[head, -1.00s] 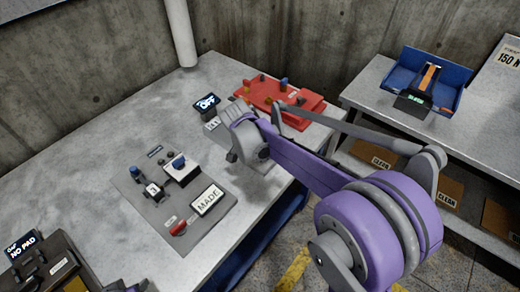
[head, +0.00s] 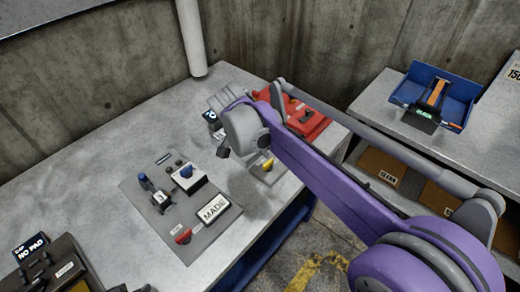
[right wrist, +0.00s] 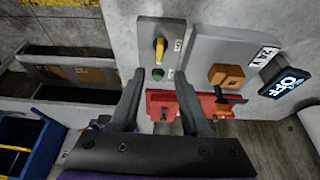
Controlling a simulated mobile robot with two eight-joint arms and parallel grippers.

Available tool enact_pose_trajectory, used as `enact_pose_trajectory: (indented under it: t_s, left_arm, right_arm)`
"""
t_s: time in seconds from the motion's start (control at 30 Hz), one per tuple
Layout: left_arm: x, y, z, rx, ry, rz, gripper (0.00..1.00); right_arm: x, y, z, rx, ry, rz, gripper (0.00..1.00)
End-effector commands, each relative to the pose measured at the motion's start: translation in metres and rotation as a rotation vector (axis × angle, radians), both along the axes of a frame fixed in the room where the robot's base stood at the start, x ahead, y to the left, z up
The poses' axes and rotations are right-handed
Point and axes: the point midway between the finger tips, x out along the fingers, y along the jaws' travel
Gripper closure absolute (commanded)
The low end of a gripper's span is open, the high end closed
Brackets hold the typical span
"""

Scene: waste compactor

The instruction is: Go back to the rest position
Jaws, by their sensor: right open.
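My right arm reaches in from the right in the head view, with its purple link and grey wrist over the bench. My right gripper (right wrist: 160,82) is open and empty in the right wrist view, its two dark fingers apart. Between and beyond the fingers are a grey plate with a yellow knob (right wrist: 161,47) and a green button. A red panel (right wrist: 175,105) lies behind the fingers. In the head view the wrist hides most of the fingers. My left gripper is not in view.
A grey control panel (head: 153,215) with a MADE sign lies on the bench (head: 90,130). A NO PAD device (head: 50,270) is at lower left. An OFF display (right wrist: 284,83) stands near a grey box. A blue tray (head: 450,92) sits on the right bench, boxes below.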

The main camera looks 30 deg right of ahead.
Motion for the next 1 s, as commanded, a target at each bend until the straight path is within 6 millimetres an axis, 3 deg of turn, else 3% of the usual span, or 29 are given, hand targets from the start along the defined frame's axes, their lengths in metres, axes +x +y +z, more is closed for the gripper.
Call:
enact_pose_trajectory:
  t_s: [0.4,0.53,0.77,1.0]
  left_arm:
    - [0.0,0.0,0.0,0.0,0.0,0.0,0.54]
    - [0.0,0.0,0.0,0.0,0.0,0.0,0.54]
    - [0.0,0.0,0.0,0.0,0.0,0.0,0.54]
    - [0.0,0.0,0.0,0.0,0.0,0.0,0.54]
  right_arm:
    - [-0.001,0.0,0.0,0.001,0.001,0.005,0.54]
    - [-0.016,0.003,-0.003,0.014,0.01,0.085,0.54]
    - [-0.093,0.023,-0.029,0.055,0.017,0.516,0.54]
    - [-0.168,0.046,-0.074,0.014,-0.034,0.975,0.54]
